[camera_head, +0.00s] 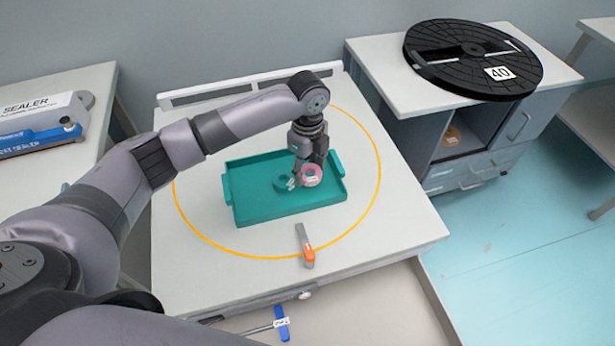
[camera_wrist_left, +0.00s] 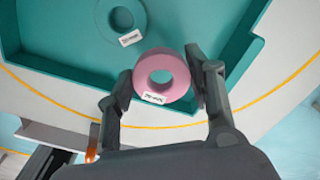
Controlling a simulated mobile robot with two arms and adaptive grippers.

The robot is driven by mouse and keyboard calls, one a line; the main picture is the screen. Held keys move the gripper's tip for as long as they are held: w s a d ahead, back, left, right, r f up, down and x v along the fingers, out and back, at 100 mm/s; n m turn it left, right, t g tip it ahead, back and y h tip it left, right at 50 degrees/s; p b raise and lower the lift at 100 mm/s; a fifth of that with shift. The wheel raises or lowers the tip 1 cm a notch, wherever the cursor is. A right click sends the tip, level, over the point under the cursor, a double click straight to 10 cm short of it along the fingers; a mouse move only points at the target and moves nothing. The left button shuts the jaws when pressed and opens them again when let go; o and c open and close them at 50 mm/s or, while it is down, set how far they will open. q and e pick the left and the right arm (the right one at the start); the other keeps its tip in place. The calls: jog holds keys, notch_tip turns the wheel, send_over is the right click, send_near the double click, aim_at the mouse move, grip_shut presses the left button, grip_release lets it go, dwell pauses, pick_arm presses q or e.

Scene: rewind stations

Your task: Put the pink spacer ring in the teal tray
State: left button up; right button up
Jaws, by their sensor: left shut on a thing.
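The pink spacer ring (camera_head: 312,175) is held in my left gripper (camera_head: 302,178), over the right part of the teal tray (camera_head: 240,212). In the left wrist view the pink ring (camera_wrist_left: 162,76) sits between the two fingers of my left gripper (camera_wrist_left: 160,92), with a white label facing the camera. The tray floor (camera_wrist_left: 75,45) shows below it. A teal ring (camera_wrist_left: 120,20) with a white label lies in the tray; it also shows in the head view (camera_head: 281,184). Whether the pink ring touches the tray floor I cannot tell. My right gripper is not in view.
The tray stands on a white table (camera_head: 400,222) inside a yellow circle. An orange-and-grey tool (camera_head: 306,247) lies in front of the tray. A sealer (camera_head: 40,125) stands on the left table. A black reel (camera_head: 473,60) lies on the cabinet at right.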

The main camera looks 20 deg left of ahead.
aim_at(308, 179)
pick_arm(q)
jog(key=shift+f, duration=2.15)
jog(key=o, duration=1.2)
jog(key=shift+f, duration=0.15)
jog(key=shift+c, duration=0.2)
notch_tip(308, 179, up, 12)
jog(key=shift+r, duration=0.2)
